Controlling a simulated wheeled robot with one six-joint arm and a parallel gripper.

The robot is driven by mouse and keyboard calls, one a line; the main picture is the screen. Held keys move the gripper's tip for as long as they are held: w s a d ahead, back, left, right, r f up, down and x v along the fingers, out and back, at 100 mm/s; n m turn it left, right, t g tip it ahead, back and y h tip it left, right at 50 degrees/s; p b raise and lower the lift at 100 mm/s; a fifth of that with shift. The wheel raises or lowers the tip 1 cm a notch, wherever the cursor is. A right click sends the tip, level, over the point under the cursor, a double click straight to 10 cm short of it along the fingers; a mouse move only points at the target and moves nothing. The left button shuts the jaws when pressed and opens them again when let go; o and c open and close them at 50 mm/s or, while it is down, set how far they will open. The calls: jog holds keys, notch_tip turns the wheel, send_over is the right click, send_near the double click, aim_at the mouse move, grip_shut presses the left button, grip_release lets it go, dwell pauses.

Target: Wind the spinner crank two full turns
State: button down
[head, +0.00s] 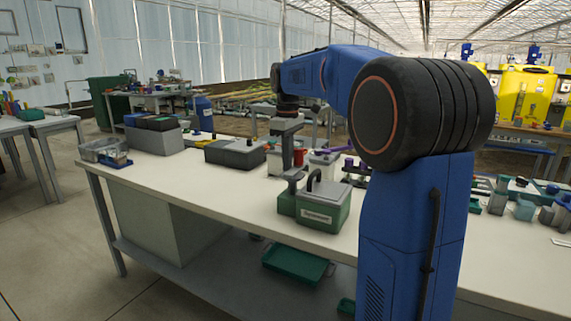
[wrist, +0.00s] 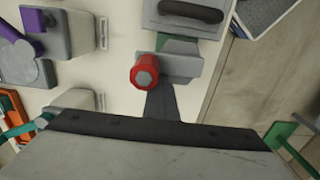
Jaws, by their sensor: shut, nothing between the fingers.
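The crank appears as a red knob (wrist: 147,72) on a flat grey arm (wrist: 182,65) in the wrist view, with a little green under the arm. In the head view the red knob (head: 299,157) shows just right of my gripper (head: 288,167), above a green base (head: 285,203). My gripper points straight down, its fingers together and empty. In the wrist view its dark fingers (wrist: 161,98) reach the arm's near edge, close beside the knob and not around it. I cannot tell whether they touch. The palm hides what lies under it.
A green box with a grey lid (head: 324,211) stands in front on the white bench (head: 200,178). A grey case (head: 235,153) with a dark handle lies behind left. Purple-handled equipment (wrist: 33,20) stands to the knob's left in the wrist view.

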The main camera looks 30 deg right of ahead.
aim_at(299, 165)
jog(key=shift+s+d, duration=0.1)
jog(key=shift+d, duration=0.6)
jog(key=shift+s+d, duration=0.65)
jog(key=shift+d, duration=0.1)
jog(key=shift+s, duration=0.15)
jog(key=shift+s+d, duration=0.35)
jog(key=shift+s, duration=0.55)
